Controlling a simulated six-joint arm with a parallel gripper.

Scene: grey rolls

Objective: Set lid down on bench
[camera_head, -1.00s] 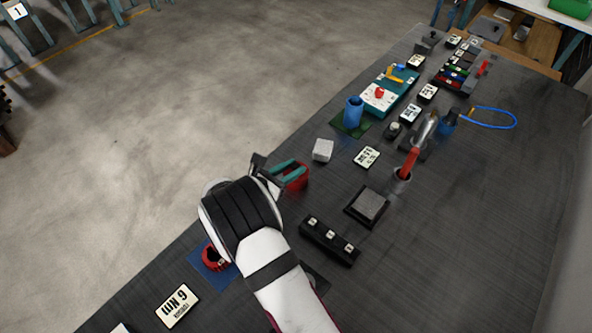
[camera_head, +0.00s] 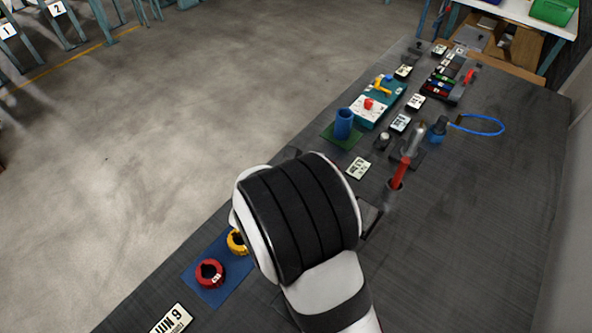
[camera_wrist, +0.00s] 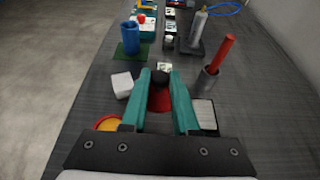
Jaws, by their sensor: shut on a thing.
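The lid (camera_wrist: 160,98) shows in the wrist view as a dark red piece with a black knob. My gripper (camera_wrist: 159,80) has its two teal fingers shut on it, and the lid appears held above the bench (camera_wrist: 83,100). An open round red container (camera_wrist: 108,123) with a yellow inside stands left of the fingers, partly hidden by the gripper. In the head view my arm hides the gripper, the lid and that container.
A pale block (camera_wrist: 122,85) lies left of the fingers. A grey square pad (camera_wrist: 205,115) and a holder with a red-handled tool (camera_wrist: 220,55) are to the right. A blue cup (camera_head: 343,124) stands farther back. Red (camera_head: 209,273) and yellow (camera_head: 237,242) rolls lie on a blue mat.

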